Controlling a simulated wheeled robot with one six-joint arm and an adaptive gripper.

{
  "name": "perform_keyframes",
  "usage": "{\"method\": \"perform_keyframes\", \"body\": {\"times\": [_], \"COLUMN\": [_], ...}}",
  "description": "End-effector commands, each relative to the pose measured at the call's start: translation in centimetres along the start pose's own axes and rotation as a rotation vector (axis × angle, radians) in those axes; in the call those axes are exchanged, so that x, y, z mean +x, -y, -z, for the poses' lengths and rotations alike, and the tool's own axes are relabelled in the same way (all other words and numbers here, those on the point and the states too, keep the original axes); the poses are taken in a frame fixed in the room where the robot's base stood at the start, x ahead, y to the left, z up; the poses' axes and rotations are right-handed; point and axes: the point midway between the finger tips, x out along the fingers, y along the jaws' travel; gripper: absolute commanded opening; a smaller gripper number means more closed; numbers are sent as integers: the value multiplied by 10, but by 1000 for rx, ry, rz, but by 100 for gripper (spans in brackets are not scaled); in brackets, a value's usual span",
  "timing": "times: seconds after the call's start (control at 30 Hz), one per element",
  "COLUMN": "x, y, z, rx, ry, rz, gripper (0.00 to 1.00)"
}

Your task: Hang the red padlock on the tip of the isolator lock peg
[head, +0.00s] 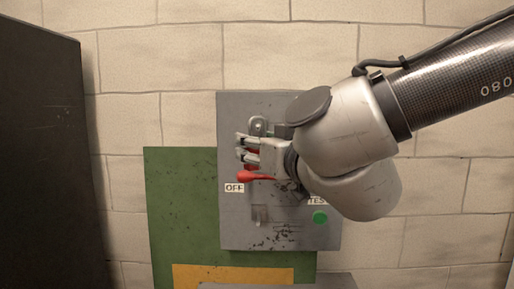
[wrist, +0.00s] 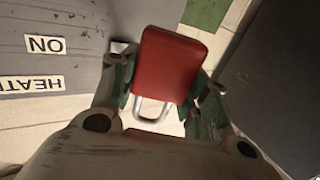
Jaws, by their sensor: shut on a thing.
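My gripper (head: 244,149) is in front of the grey panel and shut on the red padlock. In the wrist view the padlock (wrist: 168,65) is held between the two fingers, its red body pointing away from the palm and its silver shackle (wrist: 150,112) towards it. In the head view the fingers mostly hide it. A grey metal fitting (head: 258,125) shows on the panel just above the fingers, and another small metal fitting (head: 259,215) shows lower down. I cannot tell which, if either, is the lock peg. The padlock's contact with either is not visible.
The grey panel (head: 235,115) has a red-knobbed handle (head: 258,176) just below my fingers, an OFF label (head: 234,188) and a green button (head: 320,217). A green board (head: 180,210) lies behind it. A dark cabinet (head: 50,160) stands left; bare wall lies between.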

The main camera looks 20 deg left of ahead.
Motion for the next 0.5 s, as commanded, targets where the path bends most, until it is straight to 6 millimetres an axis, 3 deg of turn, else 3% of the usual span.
{"method": "perform_keyframes", "body": {"times": [0.5], "x": [30], "y": [-18], "z": [-3], "rx": [0], "ry": [0], "rz": [-2], "gripper": [16]}}
